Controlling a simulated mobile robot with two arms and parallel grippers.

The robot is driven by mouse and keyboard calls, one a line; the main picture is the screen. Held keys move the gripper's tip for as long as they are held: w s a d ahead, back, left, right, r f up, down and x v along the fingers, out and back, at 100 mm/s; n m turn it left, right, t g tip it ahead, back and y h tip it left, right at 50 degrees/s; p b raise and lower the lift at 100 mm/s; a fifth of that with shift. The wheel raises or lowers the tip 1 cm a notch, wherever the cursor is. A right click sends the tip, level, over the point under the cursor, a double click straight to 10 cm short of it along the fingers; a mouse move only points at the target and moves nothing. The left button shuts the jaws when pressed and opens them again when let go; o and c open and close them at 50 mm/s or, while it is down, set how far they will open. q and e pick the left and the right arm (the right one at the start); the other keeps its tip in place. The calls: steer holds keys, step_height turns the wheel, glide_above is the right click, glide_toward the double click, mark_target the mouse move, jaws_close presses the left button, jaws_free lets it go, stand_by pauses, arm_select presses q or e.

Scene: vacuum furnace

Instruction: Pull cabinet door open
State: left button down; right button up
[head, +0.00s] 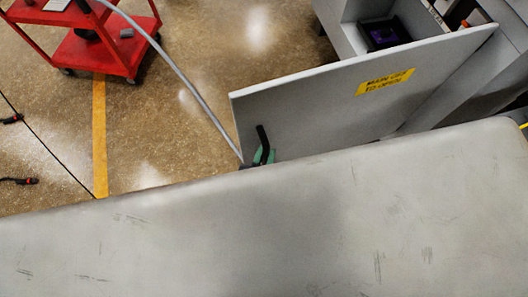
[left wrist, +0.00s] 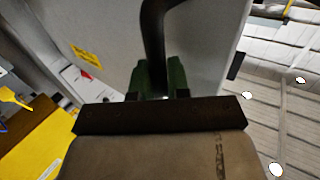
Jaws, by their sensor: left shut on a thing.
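The cabinet door (head: 320,105) is a flat grey panel with a yellow label (head: 385,82); it stands swung out from the grey cabinet (head: 345,35), whose inside shows. The door also fills much of the left wrist view (left wrist: 210,45). The black bar handle (head: 262,136) is near the door's left end. My left gripper (head: 265,155), with green fingers, is at the handle. In the left wrist view, my left gripper (left wrist: 160,84) is shut on the black handle (left wrist: 153,38). My right gripper is not in view.
A red cart (head: 100,50) stands at the upper left. The floor between the cart and the door is mostly clear, with a yellow stripe (head: 100,130) and a thin dark cable (head: 50,150). A dark box with purple (head: 384,35) sits inside the cabinet. The lower head view is blocked.

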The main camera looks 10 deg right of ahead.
arm_select(q)
steer(key=c, duration=1.2)
jaws_free()
steer(key=shift+d+r, duration=0.1)
steer(key=shift+d, duration=0.1)
steer(key=shift+c, duration=0.2)
steer(key=shift+o, duration=0.7)
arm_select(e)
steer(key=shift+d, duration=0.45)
arm_select(q)
steer(key=shift+a, duration=0.1)
steer(key=b+v, duration=0.1)
steer(key=v, duration=0.9)
steer(key=shift+s+a, duration=0.15)
steer(key=shift+s, duration=0.2)
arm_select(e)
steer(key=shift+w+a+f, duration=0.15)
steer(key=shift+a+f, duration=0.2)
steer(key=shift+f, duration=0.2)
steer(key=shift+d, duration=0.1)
